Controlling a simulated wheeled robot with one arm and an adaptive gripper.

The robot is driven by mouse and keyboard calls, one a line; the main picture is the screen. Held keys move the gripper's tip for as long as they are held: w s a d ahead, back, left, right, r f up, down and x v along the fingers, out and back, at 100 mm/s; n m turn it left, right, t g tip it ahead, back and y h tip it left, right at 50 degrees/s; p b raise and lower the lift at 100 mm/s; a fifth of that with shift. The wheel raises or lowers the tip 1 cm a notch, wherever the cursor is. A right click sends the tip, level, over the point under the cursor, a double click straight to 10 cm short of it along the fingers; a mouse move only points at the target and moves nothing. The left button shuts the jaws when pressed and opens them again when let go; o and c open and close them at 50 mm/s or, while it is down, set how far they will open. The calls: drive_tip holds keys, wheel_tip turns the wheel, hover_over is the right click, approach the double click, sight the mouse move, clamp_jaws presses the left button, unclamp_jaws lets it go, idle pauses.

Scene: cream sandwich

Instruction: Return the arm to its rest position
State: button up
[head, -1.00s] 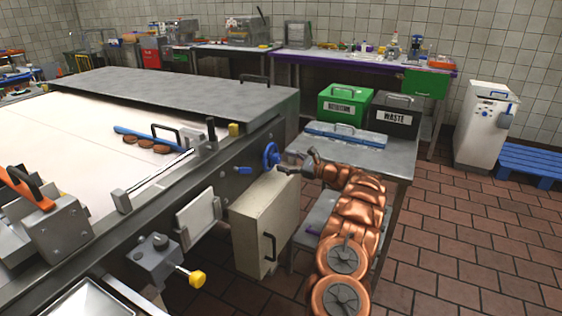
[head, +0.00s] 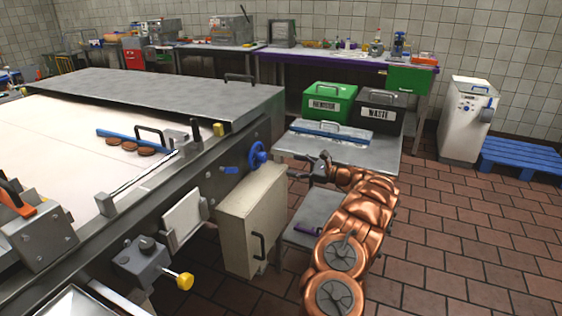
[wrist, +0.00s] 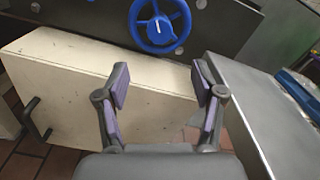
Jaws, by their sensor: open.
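My gripper (head: 308,168) is at the end of my copper-coloured arm, out in front of the side table. In the wrist view my gripper (wrist: 160,82) has its two purple-padded fingers spread wide with nothing between them. Past the fingertips are a cream cabinet (wrist: 95,85) and a blue handwheel (wrist: 160,25) on the machine's side. In the head view the handwheel (head: 257,154) and cabinet (head: 248,220) lie left of my gripper, apart from it.
The conveyor machine (head: 60,135) with several brown biscuits (head: 130,146) fills the left. Brown tiled floor (head: 470,240) is open at right.

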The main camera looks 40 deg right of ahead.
idle(0.4)
